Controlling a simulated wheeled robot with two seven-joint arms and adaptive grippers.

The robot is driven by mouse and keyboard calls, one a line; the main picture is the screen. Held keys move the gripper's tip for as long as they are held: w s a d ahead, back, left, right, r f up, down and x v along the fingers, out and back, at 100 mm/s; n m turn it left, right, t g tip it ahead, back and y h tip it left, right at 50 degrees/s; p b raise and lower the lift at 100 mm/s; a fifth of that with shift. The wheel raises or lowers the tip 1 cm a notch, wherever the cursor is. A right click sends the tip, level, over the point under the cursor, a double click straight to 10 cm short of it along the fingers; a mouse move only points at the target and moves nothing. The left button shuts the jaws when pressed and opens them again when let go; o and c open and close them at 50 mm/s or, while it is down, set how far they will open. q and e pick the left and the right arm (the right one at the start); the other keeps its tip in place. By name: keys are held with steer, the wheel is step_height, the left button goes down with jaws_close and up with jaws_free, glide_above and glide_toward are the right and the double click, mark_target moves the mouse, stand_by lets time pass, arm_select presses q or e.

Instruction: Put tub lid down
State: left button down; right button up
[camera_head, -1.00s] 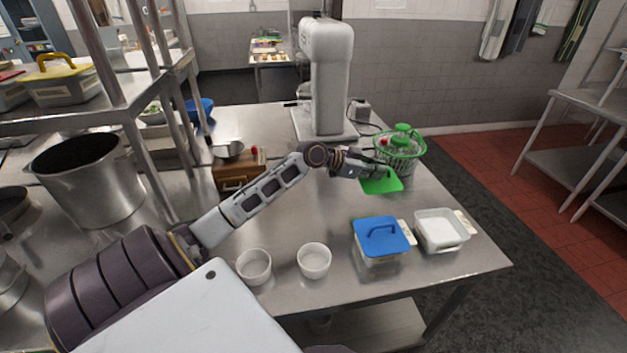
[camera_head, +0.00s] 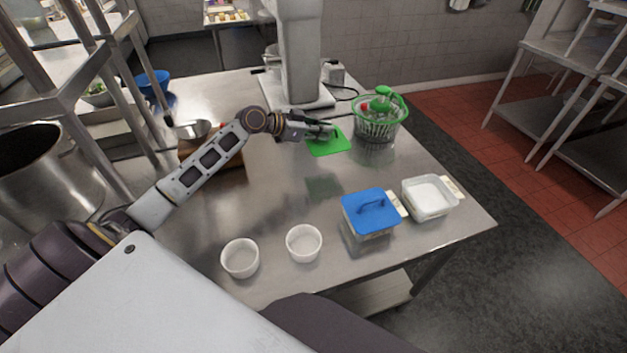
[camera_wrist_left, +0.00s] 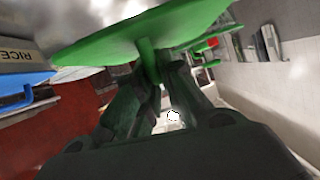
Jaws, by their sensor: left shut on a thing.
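The green tub lid (camera_head: 330,146) is in my left gripper (camera_head: 318,132), above the middle of the steel table. Its reflection shows on the steel below it, so it appears held off the surface. In the left wrist view the lid (camera_wrist_left: 130,42) spans the top, and the fingers of my left gripper (camera_wrist_left: 160,75) are shut on its green handle. An open white-filled tub (camera_head: 430,197) stands at the table's right, beside a tub with a blue lid (camera_head: 370,210). My right gripper is not in view.
A green-topped salad spinner (camera_head: 380,115) stands right of the lid. A white stand mixer (camera_head: 298,60) is behind it. Two white bowls (camera_head: 304,243) (camera_head: 240,258) sit near the front edge. A wooden box (camera_head: 225,170) is at left. The table's middle is clear.

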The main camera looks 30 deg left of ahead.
mark_target(323, 146)
arm_select(q)
steer(key=shift+s+d+r, duration=0.1)
steer(key=shift+d+r, duration=0.05)
steer(key=shift+d, duration=0.05)
steer(key=shift+f, duration=0.2)
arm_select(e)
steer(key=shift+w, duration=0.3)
arm_select(q)
step_height(323, 146, down, 5)
steer(key=shift+r+p, duration=0.1)
steer(key=shift+p, duration=0.2)
steer(key=shift+f, duration=0.55)
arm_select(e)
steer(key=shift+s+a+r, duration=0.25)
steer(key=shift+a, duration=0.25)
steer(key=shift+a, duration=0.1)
arm_select(q)
steer(key=shift+f, duration=0.1)
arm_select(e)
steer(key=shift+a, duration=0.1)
